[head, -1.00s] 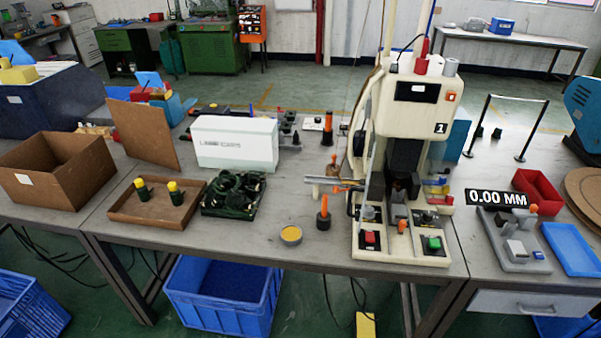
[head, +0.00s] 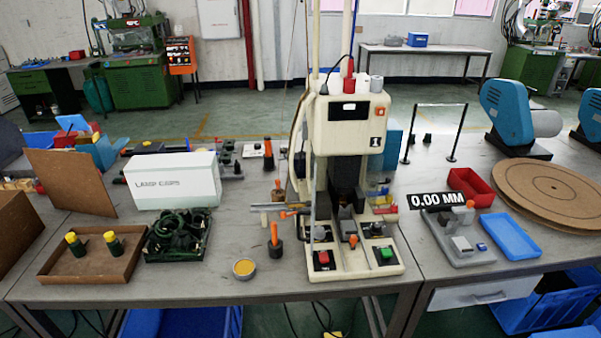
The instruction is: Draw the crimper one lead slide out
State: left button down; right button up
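The crimper (head: 348,130), a tall cream machine marked 1, stands on the grey workbench right of the middle in the head view. Its base carries a red button (head: 323,257) at the left and a green button (head: 386,254) at the right. A small orange knob (head: 352,241) sits between them at the front of the base. Which part is the lead slide, and how far out it stands, I cannot tell for certain. Neither of my grippers shows in this view.
Left of the crimper stand an orange-handled tool (head: 275,240) and a round yellow-topped tin (head: 244,268). A 0.00 MM gauge (head: 452,240) and blue tray (head: 512,236) lie right.

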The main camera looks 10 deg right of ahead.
aim_at(347, 227)
jog(key=i+j+z, duration=0.4)
jog(key=j+z, duration=0.2)
jog(key=i+j+z, duration=0.25)
jog(key=j+z, duration=0.3)
jog(key=j, duration=0.15)
